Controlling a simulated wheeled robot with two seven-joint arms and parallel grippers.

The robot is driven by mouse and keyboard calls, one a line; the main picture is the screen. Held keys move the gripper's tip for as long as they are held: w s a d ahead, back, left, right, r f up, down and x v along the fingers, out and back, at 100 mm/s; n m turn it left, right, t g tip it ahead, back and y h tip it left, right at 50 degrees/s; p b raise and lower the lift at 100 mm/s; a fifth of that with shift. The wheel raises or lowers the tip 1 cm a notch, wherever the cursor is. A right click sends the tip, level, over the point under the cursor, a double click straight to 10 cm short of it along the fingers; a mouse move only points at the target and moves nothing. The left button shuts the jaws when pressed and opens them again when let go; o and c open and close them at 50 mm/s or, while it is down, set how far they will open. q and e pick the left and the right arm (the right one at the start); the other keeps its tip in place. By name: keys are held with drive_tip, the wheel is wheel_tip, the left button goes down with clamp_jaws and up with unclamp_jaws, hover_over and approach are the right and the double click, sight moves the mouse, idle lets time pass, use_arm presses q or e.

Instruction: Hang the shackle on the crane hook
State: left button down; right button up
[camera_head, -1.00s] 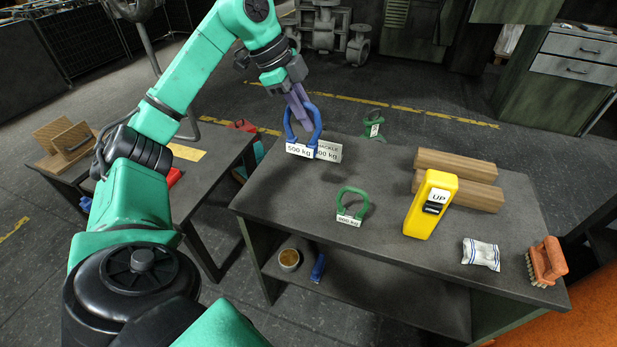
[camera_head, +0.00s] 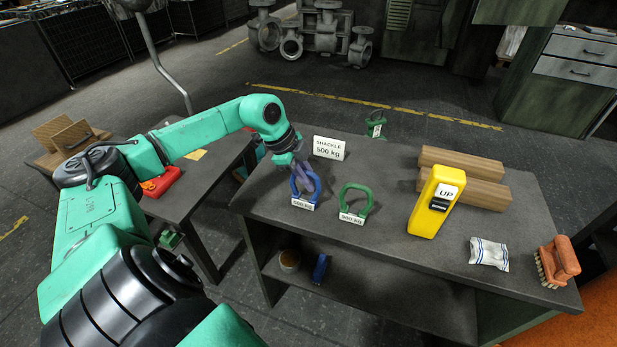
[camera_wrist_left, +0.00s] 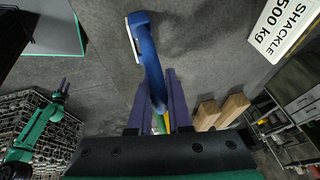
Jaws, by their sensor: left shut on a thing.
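My left gripper (camera_head: 299,174) is shut on the blue shackle (camera_head: 317,188), which has a white 500 kg tag. The shackle is low over the near left part of the grey bench; I cannot tell whether it touches the top. In the left wrist view the blue shackle (camera_wrist_left: 148,52) runs between the purple fingers (camera_wrist_left: 156,98). A grey curved rod (camera_head: 151,45) under a grey block (camera_head: 133,5) stands at the upper left; I cannot tell if it is the crane hook.
The bench (camera_head: 290,235) also holds a green 900 kg shackle (camera_head: 367,199), a sign reading SHACKLE 500 kg (camera_head: 329,148), a small green item (camera_head: 376,124), wooden blocks (camera_head: 470,190), a yellow UP box (camera_head: 425,208), a white packet (camera_head: 488,254) and a brush (camera_head: 562,258).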

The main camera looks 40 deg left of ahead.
use_arm(q)
drive_tip(key=shift+f, duration=0.1)
drive_tip(key=c, duration=0.8)
unclamp_jaws()
drive_tip(key=shift+c, duration=0.2)
drive_tip(key=shift+f, duration=0.1)
drive_tip(key=shift+f+b, duration=0.25)
drive_tip(key=shift+b, duration=0.35)
drive_tip(key=b+v, duration=0.4)
drive_tip(key=v, duration=0.2)
wheel_tip(320, 180, up, 8)
hover_over(299, 198)
drive_tip(key=s+a, duration=0.2)
drive_tip(key=s, duration=0.1)
drive_tip(key=shift+w+r+b, duration=0.2)
drive_tip(key=shift+b, duration=0.1)
